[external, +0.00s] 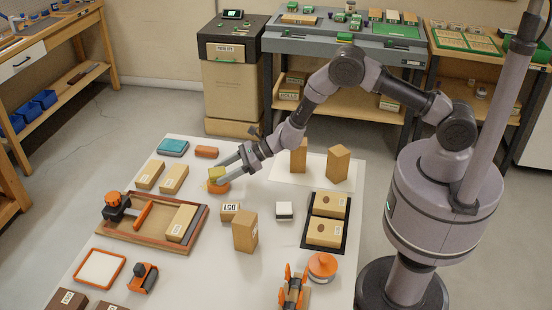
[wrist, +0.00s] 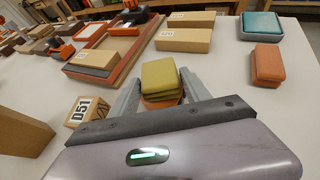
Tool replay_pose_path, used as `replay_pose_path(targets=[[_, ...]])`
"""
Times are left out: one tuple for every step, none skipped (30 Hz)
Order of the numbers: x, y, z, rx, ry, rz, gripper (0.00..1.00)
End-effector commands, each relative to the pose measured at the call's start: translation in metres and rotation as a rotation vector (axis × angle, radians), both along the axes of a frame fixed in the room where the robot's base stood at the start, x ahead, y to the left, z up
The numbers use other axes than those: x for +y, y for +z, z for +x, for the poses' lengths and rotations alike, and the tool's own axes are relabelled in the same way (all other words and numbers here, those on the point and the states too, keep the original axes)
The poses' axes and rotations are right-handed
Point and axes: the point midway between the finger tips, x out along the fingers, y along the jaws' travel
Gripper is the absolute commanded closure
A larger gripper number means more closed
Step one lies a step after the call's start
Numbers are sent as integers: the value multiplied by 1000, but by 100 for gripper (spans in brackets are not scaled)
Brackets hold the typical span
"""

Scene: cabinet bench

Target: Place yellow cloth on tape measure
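The yellow cloth (wrist: 160,78) is a small folded stack between the fingertips of my gripper (wrist: 161,88). It also shows in the external view (external: 216,172), at the tip of my gripper (external: 220,173). An orange rounded object (external: 217,187), which looks like the tape measure, is directly below the cloth. Its front edge shows under the cloth in the wrist view (wrist: 162,102); the rest is hidden. The cloth appears to rest on it. The fingers flank the cloth closely, and I cannot tell whether they press on it.
A box marked D51 (external: 230,211) and a tall box (external: 245,232) stand nearby. A wooden tray (external: 140,236) with an orange-handled tool is at left. An orange block (external: 206,152) and a teal box (external: 173,148) lie behind. The white tabletop (external: 200,258) has clear room in front.

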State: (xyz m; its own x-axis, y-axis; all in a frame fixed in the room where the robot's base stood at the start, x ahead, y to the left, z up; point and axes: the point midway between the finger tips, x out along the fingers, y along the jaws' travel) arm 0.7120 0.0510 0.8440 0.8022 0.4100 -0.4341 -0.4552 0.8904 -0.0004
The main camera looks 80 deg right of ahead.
Motion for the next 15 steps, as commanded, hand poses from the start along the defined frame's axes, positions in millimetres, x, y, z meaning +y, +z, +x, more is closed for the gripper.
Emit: replay_pose_path(targets=[[0,1,0,0,0,0,33],[0,1,0,0,0,0,27],[0,1,0,0,0,0,26],[0,1,0,0,0,0,26],[0,1,0,0,0,0,26],[0,1,0,0,0,0,26],[0,1,0,0,0,0,26],[0,1,0,0,0,0,26],[0,1,0,0,0,0,26],[0,1,0,0,0,0,26],[0,2,0,0,0,0,26],[0,4,0,0,0,0,26],[0,7,0,0,0,0,26],[-2,8,-3,0,-1,0,26],[-5,10,-8,2,-1,2,26]])
